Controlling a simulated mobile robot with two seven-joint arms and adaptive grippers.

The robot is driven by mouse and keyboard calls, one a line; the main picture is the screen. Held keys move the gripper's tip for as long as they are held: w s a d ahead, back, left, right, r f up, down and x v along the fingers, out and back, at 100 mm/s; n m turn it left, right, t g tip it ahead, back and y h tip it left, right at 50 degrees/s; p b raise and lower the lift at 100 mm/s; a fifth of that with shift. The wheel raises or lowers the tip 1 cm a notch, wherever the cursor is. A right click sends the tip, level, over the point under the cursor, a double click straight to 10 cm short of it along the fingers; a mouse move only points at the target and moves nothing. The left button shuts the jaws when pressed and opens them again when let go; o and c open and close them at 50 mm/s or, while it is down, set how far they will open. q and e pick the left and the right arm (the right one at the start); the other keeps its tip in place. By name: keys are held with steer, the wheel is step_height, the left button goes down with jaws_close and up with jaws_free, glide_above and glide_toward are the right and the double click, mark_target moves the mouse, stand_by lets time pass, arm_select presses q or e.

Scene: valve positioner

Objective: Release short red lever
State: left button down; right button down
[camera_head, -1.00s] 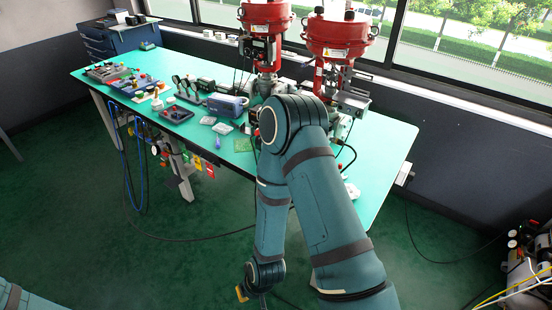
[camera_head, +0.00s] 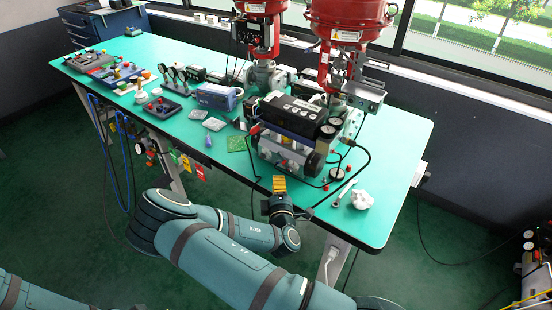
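The valve positioner (camera_head: 285,117), a black and grey box with gauges and hoses, stands near the front edge of the green-topped table. A small red part (camera_head: 256,129) shows at its left side; it may be the short red lever, but it is too small to be sure. My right gripper (camera_head: 279,184), with yellow fingertips, points up at the table's front edge, below and in front of the positioner. It appears apart from the red part, and I see nothing held. Whether its fingers are apart is too small to tell. My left gripper is out of view.
Two red valve actuators (camera_head: 345,20) stand behind the positioner. A green circuit board (camera_head: 239,144) lies left of the positioner. Black hoses loop on its right.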

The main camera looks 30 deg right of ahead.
mark_target(276, 153)
steer(key=b+x, duration=0.1)
steer(key=x, duration=0.9)
